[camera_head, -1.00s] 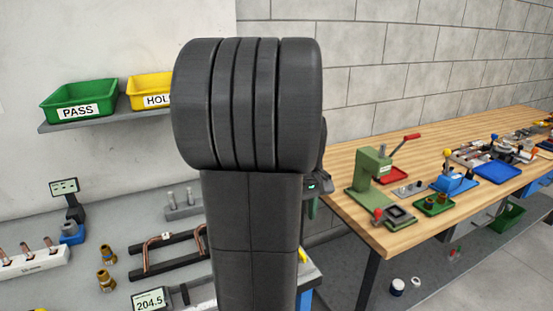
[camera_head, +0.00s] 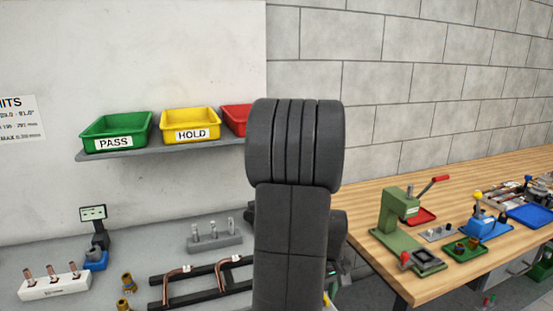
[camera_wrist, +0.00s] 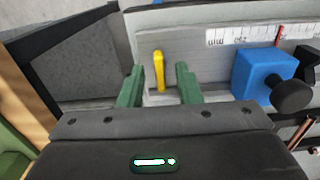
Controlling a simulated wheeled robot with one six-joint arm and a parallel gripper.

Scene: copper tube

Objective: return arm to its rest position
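My arm's dark grey link (camera_head: 292,235) stands upright in the head view, right of centre, and hides part of the bench and the red bin behind it. In the wrist view my gripper (camera_wrist: 159,68) shows two green fingers, spread apart with nothing held between them. A small yellow piece (camera_wrist: 158,72) shows in the gap, beyond the fingers and clear of both. A blue block with a dark knob (camera_wrist: 262,77) and a white ruler scale (camera_wrist: 245,36) lie to the right of the fingers.
A wall shelf (camera_head: 165,150) holds the green PASS (camera_head: 97,130), yellow HOLD (camera_head: 190,122) and red (camera_head: 236,117) bins. Below are a white tube block (camera_head: 55,287), a grey pin block (camera_head: 215,243) and a black frame with copper tubes (camera_head: 205,282). A wooden table (camera_head: 380,255) bears a green press (camera_head: 392,220).

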